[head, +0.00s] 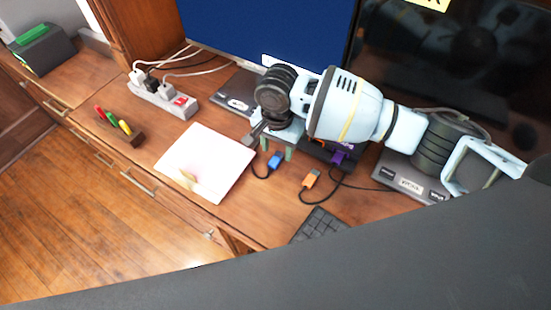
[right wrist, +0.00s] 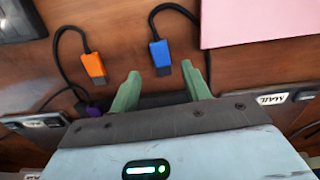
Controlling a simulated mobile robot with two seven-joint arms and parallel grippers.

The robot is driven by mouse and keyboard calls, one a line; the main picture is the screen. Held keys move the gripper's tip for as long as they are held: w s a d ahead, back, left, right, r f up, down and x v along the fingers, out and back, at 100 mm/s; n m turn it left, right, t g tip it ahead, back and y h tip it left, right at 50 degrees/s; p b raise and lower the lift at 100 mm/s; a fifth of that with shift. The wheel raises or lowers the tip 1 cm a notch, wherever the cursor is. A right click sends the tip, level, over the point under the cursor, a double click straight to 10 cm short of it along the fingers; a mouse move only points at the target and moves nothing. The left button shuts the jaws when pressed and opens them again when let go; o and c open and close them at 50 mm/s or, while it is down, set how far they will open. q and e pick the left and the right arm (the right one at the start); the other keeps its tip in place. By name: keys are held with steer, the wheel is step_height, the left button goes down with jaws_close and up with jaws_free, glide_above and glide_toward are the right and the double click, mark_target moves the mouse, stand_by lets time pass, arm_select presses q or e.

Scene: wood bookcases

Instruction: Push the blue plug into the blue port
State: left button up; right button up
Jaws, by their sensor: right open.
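The blue plug (head: 274,161) lies on the wooden desk at the end of a black cable. In the right wrist view the blue plug (right wrist: 160,52) has its metal tip pointing toward my gripper. My right gripper (head: 277,150) is open and empty. Its two green fingers (right wrist: 164,80) are on either side of the plug's tip, and a gap shows on both sides. I cannot make out a blue port in either view; my arm covers part of the area behind the gripper. My left gripper is not in view.
An orange plug (head: 310,178) and a purple plug (head: 338,158) lie to the right. A white pad (head: 205,162) is left of the gripper. A keyboard (head: 320,225) is in front. Monitor bases (head: 410,182) stand behind, and a power strip (head: 165,98) is farther left.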

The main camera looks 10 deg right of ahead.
mark_target(276, 158)
step_height(276, 158, down, 3)
steer(key=shift+w+a+f, duration=0.1)
steer(key=shift+f, duration=0.05)
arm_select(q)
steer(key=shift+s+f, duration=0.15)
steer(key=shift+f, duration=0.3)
arm_select(e)
jaws_close()
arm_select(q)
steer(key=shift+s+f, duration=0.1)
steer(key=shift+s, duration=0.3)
